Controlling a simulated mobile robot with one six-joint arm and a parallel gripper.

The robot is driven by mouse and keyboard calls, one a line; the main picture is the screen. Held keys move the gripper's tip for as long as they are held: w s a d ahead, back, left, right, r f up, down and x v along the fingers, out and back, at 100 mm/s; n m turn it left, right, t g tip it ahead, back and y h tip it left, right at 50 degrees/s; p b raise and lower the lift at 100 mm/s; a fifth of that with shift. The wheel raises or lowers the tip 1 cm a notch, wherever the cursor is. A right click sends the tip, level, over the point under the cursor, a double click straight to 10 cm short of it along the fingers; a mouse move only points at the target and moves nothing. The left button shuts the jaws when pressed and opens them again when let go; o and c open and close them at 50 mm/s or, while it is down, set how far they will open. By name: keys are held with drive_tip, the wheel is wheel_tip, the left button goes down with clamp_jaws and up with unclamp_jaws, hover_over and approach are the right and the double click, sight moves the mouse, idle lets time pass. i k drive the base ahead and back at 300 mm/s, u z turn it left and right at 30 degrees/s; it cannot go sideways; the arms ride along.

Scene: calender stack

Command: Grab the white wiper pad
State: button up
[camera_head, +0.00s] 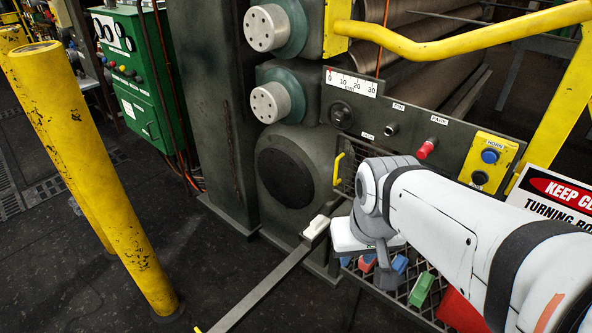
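A small white block (316,227), which looks like a white pad, sits at the upper end of a long grey bar (262,292). A second white piece with a green lower edge (345,238) shows just left of my wrist, over the mesh tray (398,292). I cannot tell which of the two is the wiper pad, or whether the second piece is held. The grey end of my arm, with my gripper (382,277), points down over the tray's left part. Its fingertips are not clearly visible, so its opening is hidden.
Blue, red and green blocks (421,289) lie in the tray. A control panel (420,135) with a red knob and a yellow button box stands behind my arm. Yellow rails (460,45) cross above. Yellow posts (95,170) stand left, with open dark floor between.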

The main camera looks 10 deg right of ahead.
sight(320, 222)
drive_tip(key=i, duration=0.4)
drive_tip(key=u, duration=1.75)
drive_tip(key=k, duration=0.9)
drive_tip(key=z, duration=0.9)
drive_tip(key=i, duration=1)
drive_tip(key=z, duration=0.05)
